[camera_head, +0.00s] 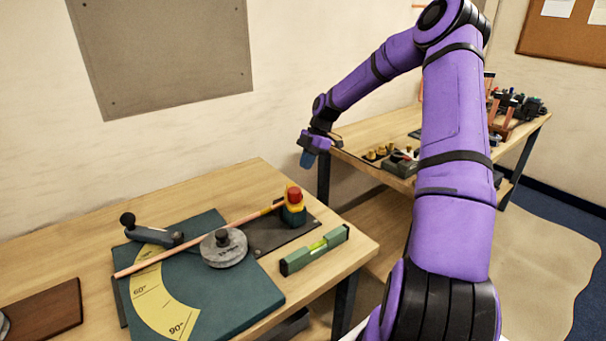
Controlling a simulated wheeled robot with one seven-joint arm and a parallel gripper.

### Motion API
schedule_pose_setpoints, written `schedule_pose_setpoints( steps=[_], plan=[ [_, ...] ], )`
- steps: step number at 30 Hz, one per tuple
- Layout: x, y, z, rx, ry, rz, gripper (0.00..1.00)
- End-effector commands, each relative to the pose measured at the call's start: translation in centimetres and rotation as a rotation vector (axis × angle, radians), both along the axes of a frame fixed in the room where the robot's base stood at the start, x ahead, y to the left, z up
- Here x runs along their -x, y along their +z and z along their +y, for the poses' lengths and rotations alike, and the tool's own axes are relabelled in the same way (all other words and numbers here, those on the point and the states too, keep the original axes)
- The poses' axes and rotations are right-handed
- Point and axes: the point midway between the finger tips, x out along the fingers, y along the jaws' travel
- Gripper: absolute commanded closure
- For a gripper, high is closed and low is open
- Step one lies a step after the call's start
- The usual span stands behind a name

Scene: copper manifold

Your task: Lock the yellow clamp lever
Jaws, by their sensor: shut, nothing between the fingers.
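I cannot tell the lever's exact angle. A long copper tube (190,245) runs from the clamp to the lower left, past a grey round former (224,250). My gripper (307,159) is above and a little right of the clamp in the picture, apart from it. It is shut and empty; its fingertips are small and dark here.
A dark bender handle (152,232) lies at the left. A second bench (375,125) with fittings and tools stands behind my arm. A brown board (45,315) lies at front left.

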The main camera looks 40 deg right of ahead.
Motion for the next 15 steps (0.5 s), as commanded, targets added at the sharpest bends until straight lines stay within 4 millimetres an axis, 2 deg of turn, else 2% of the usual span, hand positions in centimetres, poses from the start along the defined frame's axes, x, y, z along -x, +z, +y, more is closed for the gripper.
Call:
schedule_pose_setpoints(
  steps=[3,10,15],
  plan=[
    [0.0,1.7,-0.9,0.001,-0.002,-0.001,1.0],
    [0.2,3.3,-1.7,0.0,-0.013,0.0,1.0],
    [2.4,3.4,-2.3,-0.003,-0.191,0.004,1.0]
  ],
)
